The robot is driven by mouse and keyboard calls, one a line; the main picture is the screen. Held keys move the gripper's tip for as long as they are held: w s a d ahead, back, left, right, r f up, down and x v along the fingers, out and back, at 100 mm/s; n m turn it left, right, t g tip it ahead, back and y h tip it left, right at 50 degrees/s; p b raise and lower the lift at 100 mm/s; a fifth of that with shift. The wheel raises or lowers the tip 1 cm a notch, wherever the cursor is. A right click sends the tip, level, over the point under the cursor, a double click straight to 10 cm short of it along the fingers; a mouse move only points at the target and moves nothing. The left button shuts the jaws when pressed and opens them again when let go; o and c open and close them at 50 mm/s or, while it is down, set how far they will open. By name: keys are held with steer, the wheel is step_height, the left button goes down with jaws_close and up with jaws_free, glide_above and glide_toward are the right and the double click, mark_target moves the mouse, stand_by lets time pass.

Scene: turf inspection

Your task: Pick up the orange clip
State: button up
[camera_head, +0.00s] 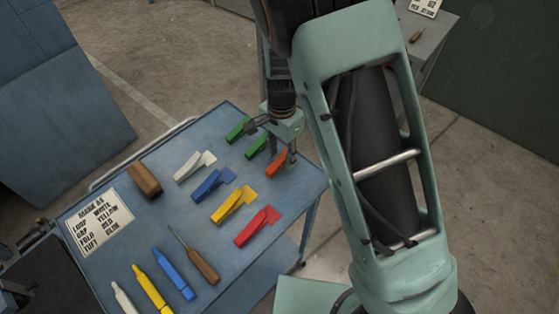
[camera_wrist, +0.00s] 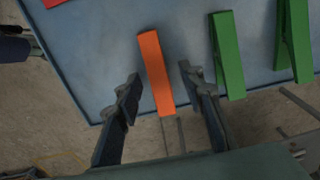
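The orange clip (camera_head: 277,161) lies near the right edge of the blue table. In the wrist view the orange clip (camera_wrist: 155,72) lies between the two fingers of my gripper (camera_wrist: 160,95), with a gap on each side. My gripper (camera_head: 285,150) is open and points down at the table, right over the clip in the head view. The fingers do not touch the clip. In the head view my gripper hides part of it.
Two green clips (camera_wrist: 228,58) lie beside the orange one. White (camera_head: 195,166), blue (camera_head: 212,184), yellow (camera_head: 232,204) and red (camera_head: 257,226) clips lie nearby. Markers (camera_head: 172,273), an awl (camera_head: 200,264), a brown block (camera_head: 144,180) and a sign (camera_head: 98,224) share the table (camera_head: 115,256).

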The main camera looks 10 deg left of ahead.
steer(key=shift+f, duration=0.65)
steer(key=shift+c, duration=0.6)
jaws_close()
steer(key=shift+r, duration=0.1)
